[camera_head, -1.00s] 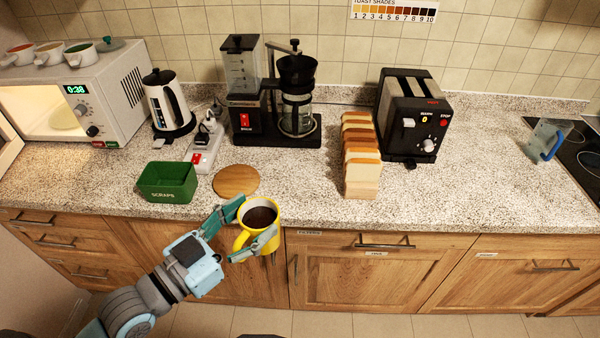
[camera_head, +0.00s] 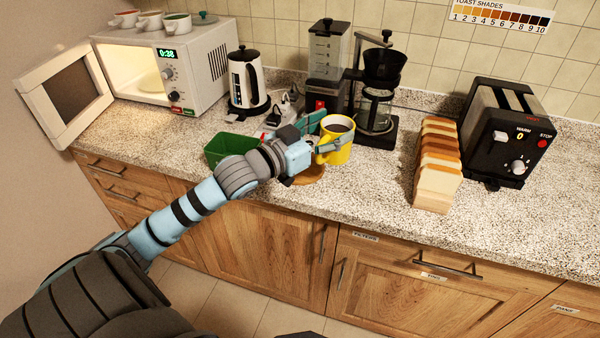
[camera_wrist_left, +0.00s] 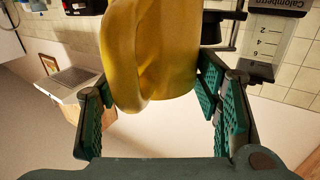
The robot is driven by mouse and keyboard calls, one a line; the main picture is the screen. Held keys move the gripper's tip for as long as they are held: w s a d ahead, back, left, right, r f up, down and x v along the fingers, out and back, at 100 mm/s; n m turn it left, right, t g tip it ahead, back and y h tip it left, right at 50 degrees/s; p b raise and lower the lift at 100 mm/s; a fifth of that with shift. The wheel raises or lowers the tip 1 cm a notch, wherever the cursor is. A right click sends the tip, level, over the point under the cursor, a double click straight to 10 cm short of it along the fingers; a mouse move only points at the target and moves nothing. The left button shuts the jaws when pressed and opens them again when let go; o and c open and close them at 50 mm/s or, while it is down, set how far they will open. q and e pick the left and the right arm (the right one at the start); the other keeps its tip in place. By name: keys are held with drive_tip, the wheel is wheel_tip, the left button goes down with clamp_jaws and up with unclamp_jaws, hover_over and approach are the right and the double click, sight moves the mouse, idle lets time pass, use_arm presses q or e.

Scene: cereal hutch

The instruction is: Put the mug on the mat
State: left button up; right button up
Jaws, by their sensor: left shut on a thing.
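The yellow mug (camera_head: 338,152) holds a dark liquid and is roughly upright. My left gripper (camera_head: 326,136) is shut on it, with green-padded fingers on either side. In the left wrist view the mug (camera_wrist_left: 165,55) fills the upper middle between the fingers (camera_wrist_left: 160,100), with its handle towards me. The round wooden mat (camera_head: 312,174) lies on the counter just below the gripper and mug, partly hidden by the gripper. The mug seems held above the counter near the mat; its exact height is unclear. My right gripper is not in view.
A green scraps bin (camera_head: 226,145) stands left of the mat, partly behind my arm. The coffee maker (camera_head: 378,110) and power strip (camera_head: 284,104) are behind. Bread slices (camera_head: 437,170) and the toaster (camera_head: 505,130) stand right. The microwave (camera_head: 185,72) door is open.

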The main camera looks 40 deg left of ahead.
use_arm(q)
drive_tip(key=w+a+r+n+y+b, duration=0.4)
drive_tip(key=a+r+y, duration=0.25)
drive_tip(key=a, duration=0.55)
drive_tip(key=shift+h, duration=0.25)
wheel_tip(320, 180, down, 19)
drive_tip(key=b, duration=0.4)
drive_tip(key=shift+s+a+r, duration=0.1)
drive_tip(key=shift+r, duration=0.1)
drive_tip(key=o, duration=1.6)
drive_tip(key=shift+s, duration=0.1)
